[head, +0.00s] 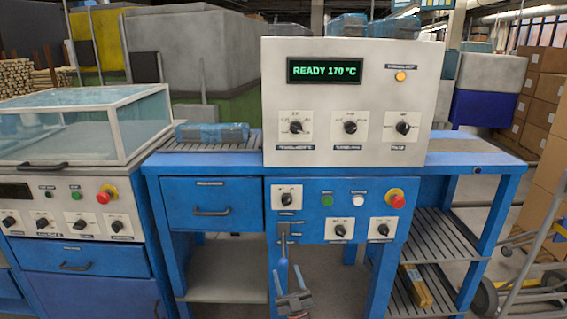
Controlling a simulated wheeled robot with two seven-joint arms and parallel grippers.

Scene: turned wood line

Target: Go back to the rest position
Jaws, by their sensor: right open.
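My right gripper (292,296) shows at the bottom centre of the head view, in front of the blue machine (343,238). Its jaws are open, and I see nothing held between them. A lever with a blue handle (283,270) hangs from a slotted plate on the machine's front, just above and behind the gripper. I cannot tell whether the gripper touches it. My left gripper is not in view. The machine's display (325,70) reads "READY 170 °C".
A white control box (350,150) with knobs stands on the blue bench. A blue wrapped bundle (211,133) lies on rollers to its left. A glass-lidded machine (80,125) stands at left. A hand cart (530,265) and cardboard boxes (545,90) stand at right.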

